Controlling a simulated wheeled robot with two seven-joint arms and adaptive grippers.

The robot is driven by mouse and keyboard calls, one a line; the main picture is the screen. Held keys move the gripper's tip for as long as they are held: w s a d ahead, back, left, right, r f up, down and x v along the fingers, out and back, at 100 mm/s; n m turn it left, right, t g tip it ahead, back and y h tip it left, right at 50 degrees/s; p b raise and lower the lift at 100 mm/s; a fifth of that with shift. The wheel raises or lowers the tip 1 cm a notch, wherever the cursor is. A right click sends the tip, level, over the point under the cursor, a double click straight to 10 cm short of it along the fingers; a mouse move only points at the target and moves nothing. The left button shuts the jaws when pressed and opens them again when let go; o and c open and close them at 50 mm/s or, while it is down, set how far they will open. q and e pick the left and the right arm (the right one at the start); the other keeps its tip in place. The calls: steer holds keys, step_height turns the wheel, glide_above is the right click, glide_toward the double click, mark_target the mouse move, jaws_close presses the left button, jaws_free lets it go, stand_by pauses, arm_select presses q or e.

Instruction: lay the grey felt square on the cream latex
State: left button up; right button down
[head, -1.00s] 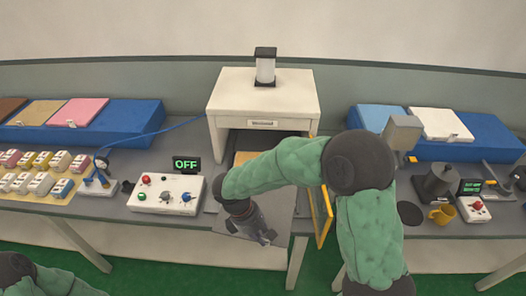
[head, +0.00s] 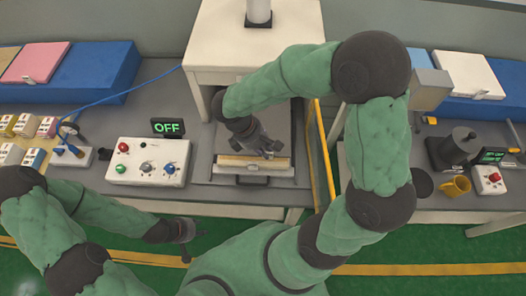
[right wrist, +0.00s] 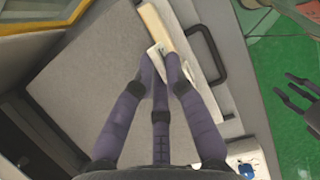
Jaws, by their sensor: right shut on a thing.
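My right gripper (head: 267,152) is over the front of a grey sliding tray below the white cabinet. In the right wrist view its fingertips (right wrist: 163,50) are closed on a pale strip at the tray's front edge, beside a cream bar (right wrist: 153,22). The cream bar also shows in the head view (head: 234,160). A broad flat grey surface (right wrist: 105,85) lies beside the fingers; I cannot tell whether it is the felt square or the tray's bed. I cannot pick out the cream latex with certainty. My left gripper (head: 188,243) is open and empty, in front of the table.
The white cabinet (head: 250,58) stands behind the tray. A yellow-edged panel (head: 324,155) stands just right of the tray. A control box (head: 148,163) and an OFF display (head: 167,127) are to the left. A dark handle (head: 254,181) juts from the tray's front.

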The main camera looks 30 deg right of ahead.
steer(key=shift+w+d+f, duration=0.1)
steer(key=shift+f, duration=0.85)
step_height(320, 180, down, 4)
steer(key=shift+f+b, duration=0.25)
steer(key=shift+b, duration=0.4)
steer(key=shift+r, duration=0.1)
steer(key=shift+f, duration=0.25)
steer(key=c, duration=1.3)
jaws_free()
steer(key=shift+r, duration=0.1)
